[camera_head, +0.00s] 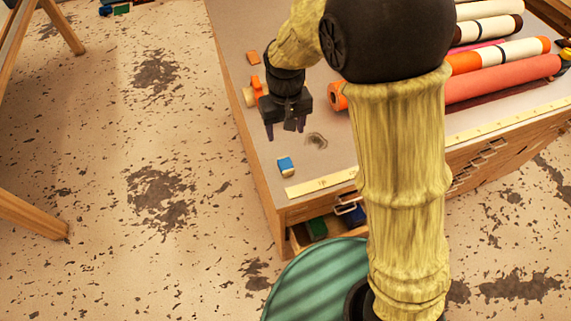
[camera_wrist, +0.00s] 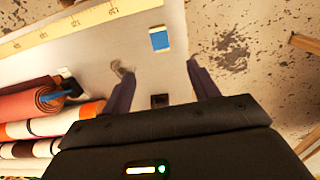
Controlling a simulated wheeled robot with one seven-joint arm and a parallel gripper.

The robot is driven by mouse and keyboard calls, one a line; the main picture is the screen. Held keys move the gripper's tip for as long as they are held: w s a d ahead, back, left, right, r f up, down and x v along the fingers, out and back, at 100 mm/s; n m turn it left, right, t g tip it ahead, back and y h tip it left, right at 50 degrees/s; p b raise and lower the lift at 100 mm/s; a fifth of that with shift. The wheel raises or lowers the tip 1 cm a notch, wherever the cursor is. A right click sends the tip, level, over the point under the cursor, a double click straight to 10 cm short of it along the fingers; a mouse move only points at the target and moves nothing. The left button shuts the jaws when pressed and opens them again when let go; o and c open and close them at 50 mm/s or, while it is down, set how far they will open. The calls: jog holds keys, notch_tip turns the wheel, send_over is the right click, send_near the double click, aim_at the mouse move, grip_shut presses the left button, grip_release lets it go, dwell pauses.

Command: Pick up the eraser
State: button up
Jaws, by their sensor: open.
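The eraser, a small block with a blue sleeve and a pale end (camera_head: 286,168), lies on the grey top of the cabinet near its front left corner. It also shows in the wrist view (camera_wrist: 159,41), beyond my fingertips and roughly in line with the gap between them. My gripper (camera_head: 285,129) is open and empty above the cabinet top, farther back than the eraser and apart from it. In the wrist view my gripper (camera_wrist: 161,70) shows both dark fingers spread.
A yellow ruler (camera_head: 322,183) lies along the front edge, close to the eraser. Several rolls (camera_head: 500,80) lie to the right. A small orange block (camera_head: 253,57) and an orange item (camera_head: 257,84) lie behind my gripper. The cabinet top (camera_head: 235,40) has bare room around the eraser.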

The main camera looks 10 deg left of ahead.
jog(key=shift+d, duration=0.1)
jog(key=p, duration=0.3)
send_over(286, 164)
notch_tip(286, 164, down, 12)
jog(key=shift+s+f, duration=0.1)
dwell(0.3)
jog(key=shift+f+p, duration=1.5)
jog(key=shift+f, duration=1.15)
jog(key=shift+c, duration=0.4)
jog(key=c, duration=1.1)
